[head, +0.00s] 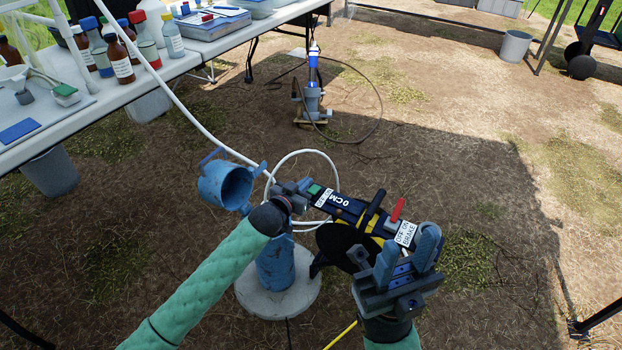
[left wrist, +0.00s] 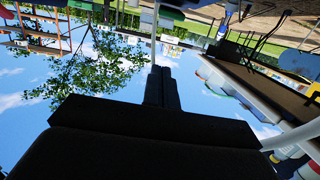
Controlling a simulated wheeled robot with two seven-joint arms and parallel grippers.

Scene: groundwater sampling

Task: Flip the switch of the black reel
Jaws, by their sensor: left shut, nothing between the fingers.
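The black reel (head: 340,240), with yellow parts, stands beside a blue well pipe (head: 275,265). Its dark top panel (head: 343,206) carries a "0 CM" marking. A small green piece (head: 313,189), possibly the switch, and a white label (head: 324,198) are at the panel's left end. A red lever (head: 397,210) stands near a white "OFF ON BRAKE" label (head: 405,233) at the right end. My left gripper (head: 303,186) is shut and empty, close to the green piece; contact cannot be told. Its closed fingers show in the left wrist view (left wrist: 160,88). My right gripper (head: 408,248) is open near the brake label.
The blue pipe cap (head: 226,186) hangs open at left. A white hose (head: 208,130) loops behind the reel. A white table (head: 105,100) with bottles is at upper left. A blue-grey device (head: 313,100) stands behind. Ground at right is clear.

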